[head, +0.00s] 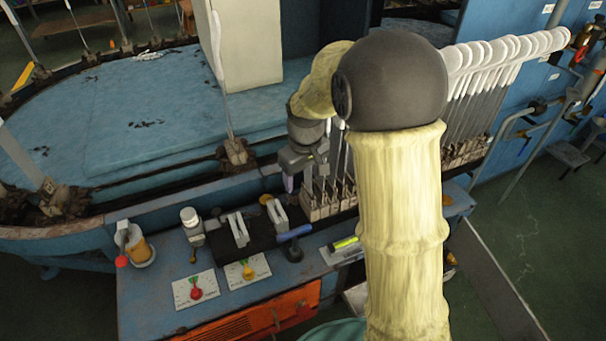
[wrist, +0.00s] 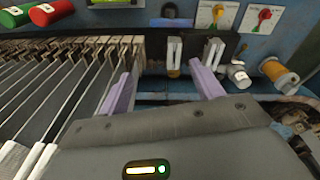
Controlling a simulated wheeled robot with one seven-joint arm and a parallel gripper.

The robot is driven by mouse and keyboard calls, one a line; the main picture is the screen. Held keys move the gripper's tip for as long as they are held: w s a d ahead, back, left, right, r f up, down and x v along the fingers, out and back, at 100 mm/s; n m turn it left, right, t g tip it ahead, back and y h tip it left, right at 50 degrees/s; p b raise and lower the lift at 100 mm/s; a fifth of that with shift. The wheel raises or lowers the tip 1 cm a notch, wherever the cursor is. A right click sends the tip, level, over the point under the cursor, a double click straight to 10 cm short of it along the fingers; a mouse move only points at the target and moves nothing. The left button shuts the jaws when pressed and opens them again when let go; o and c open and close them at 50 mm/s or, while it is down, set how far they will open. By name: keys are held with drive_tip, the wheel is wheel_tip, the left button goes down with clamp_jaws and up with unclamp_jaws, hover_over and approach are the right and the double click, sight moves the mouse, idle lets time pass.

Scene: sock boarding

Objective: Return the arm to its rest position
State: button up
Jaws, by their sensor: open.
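My gripper (wrist: 165,95) shows in the wrist view with its two purple fingers spread apart and nothing between them. In the head view my gripper (head: 289,183) hangs below the grey wrist, just above the near edge of the blue machine and left of the row of sock boards; only part of a purple finger shows there. My arm, in a pale yellow sleeve with a dark round elbow, covers the middle right of the head view and hides part of the board row and panel.
White sock boards (head: 505,50) on thin metal stems stand in a row at right. A control panel (head: 150,290) carries a red knob (head: 196,293), a yellow knob (head: 248,272) and an amber cylinder (head: 139,248). One upright board (head: 217,60) stands by a beige column (head: 250,45). Open floor lies right.

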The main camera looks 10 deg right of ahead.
idle(0.4)
drive_tip(key=s+d+m+t, duration=0.1)
drive_tip(key=s+d+m, duration=0.25)
drive_tip(key=s, duration=0.55)
drive_tip(key=s+d+m, duration=0.3)
drive_tip(key=s+d, duration=0.1)
drive_tip(key=s, duration=0.5)
wheel_tip(320, 180, up, 24)
drive_tip(key=p, duration=2.5)
drive_tip(key=shift+w, duration=0.3)
drive_tip(key=shift+a+f+n, duration=0.1)
drive_tip(key=shift+n, duration=0.15)
